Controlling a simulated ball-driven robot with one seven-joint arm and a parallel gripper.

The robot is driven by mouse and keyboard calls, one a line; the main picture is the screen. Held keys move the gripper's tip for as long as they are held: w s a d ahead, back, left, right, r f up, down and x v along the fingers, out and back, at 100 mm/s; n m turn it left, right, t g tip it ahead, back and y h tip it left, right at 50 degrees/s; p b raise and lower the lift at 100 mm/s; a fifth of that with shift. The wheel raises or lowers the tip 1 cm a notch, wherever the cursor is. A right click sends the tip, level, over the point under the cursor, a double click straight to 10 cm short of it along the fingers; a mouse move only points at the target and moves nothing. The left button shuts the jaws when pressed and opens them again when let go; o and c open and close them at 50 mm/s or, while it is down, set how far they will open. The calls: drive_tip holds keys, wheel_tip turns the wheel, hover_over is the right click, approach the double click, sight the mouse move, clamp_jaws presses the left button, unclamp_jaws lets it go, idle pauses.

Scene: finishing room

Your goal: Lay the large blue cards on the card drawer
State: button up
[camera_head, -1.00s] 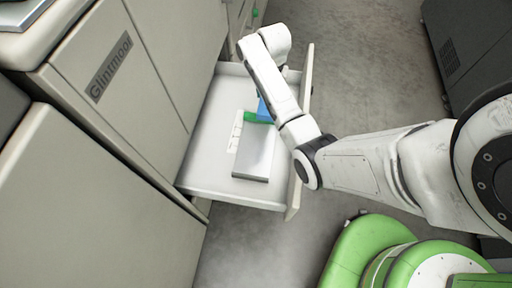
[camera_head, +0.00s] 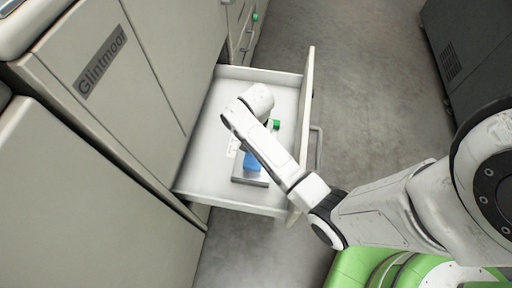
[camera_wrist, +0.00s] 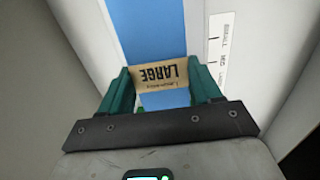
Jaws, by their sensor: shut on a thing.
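The large blue cards (camera_wrist: 150,35) are a blue stack with a tan band (camera_wrist: 160,75) reading LARGE, upside down in the wrist view. My gripper (camera_wrist: 163,78) is shut on the banded stack, with a teal finger on each side. In the head view my forearm hides the gripper, and part of the blue cards (camera_head: 252,160) shows below it. The card drawer (camera_head: 215,180) is pulled open, with pale walls and floor. The cards appear over the grey metal block (camera_head: 252,181) in the drawer. I cannot tell whether they touch it.
A white printed strip (camera_wrist: 221,48) lies beside the cards; it also shows in the head view (camera_head: 232,145). A small green thing (camera_head: 275,124) shows beside my arm. The cabinet (camera_head: 120,110) stands left. Bare drawer floor lies around the block.

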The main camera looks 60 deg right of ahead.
drive_tip(key=shift+a+f+b, duration=0.15)
drive_tip(key=shift+f+b, duration=0.1)
drive_tip(key=shift+f, duration=0.65)
drive_tip(key=shift+a+f+b, duration=0.1)
drive_tip(key=shift+f+b, duration=0.1)
drive_tip(key=shift+f, duration=0.65)
drive_tip(key=shift+f, duration=0.25)
drive_tip(key=o, duration=1.4)
drive_tip(key=shift+c, duration=0.2)
wheel_tip(320, 180, up, 12)
drive_tip(key=p, duration=0.4)
drive_tip(key=shift+r, duration=0.25)
